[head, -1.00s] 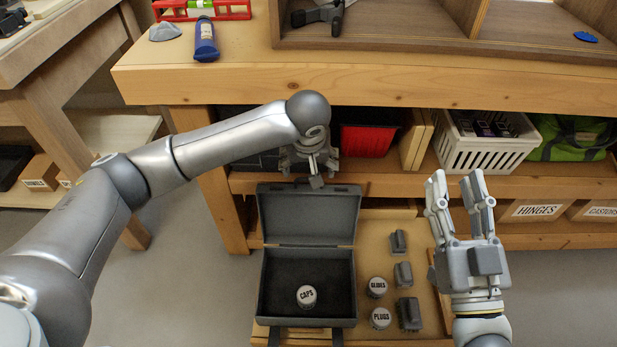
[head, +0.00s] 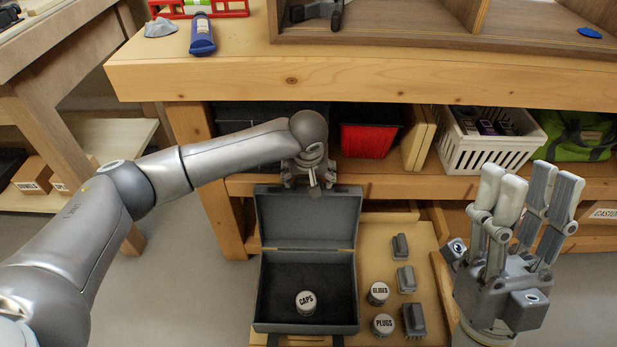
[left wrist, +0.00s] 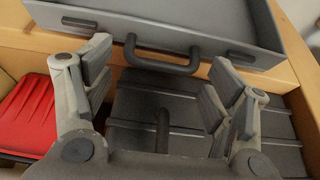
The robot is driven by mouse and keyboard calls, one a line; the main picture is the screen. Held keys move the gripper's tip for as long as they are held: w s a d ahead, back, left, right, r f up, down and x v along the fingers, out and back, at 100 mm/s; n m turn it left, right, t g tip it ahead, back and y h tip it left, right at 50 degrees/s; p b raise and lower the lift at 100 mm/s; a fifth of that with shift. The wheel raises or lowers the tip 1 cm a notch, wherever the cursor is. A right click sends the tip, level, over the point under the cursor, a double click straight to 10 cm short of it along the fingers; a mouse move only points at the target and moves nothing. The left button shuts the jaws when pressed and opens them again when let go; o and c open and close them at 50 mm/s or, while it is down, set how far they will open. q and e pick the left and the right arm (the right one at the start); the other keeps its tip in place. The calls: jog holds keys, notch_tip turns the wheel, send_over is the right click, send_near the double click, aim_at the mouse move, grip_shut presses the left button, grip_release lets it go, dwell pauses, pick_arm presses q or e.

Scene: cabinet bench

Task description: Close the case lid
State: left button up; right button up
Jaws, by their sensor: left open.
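The grey case (head: 258,290) stands on a low wooden board with its lid (head: 308,216) open, leaning up at the back. My left gripper (head: 312,183) is just behind the lid's top edge in the head view. In the left wrist view my left gripper (left wrist: 158,65) is open and empty, with the lid's edge (left wrist: 150,18) and dark handle (left wrist: 160,60) at its fingertips; contact cannot be told. My right gripper (head: 528,188) is open and empty, raised right of the board.
Jars labelled GLUES (head: 378,293) and PLUGS (head: 383,326) and several small grey blocks (head: 405,279) stand right of the case. Behind are a shelf with a red bin (head: 368,140), a white basket (head: 488,150) and a green bag (head: 577,137). The bench edge (head: 350,76) overhangs it.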

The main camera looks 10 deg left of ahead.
dwell(0.3)
pick_arm(q)
jog(key=c, duration=1.6)
grip_shut()
jog(key=shift+s+d+f, duration=0.1)
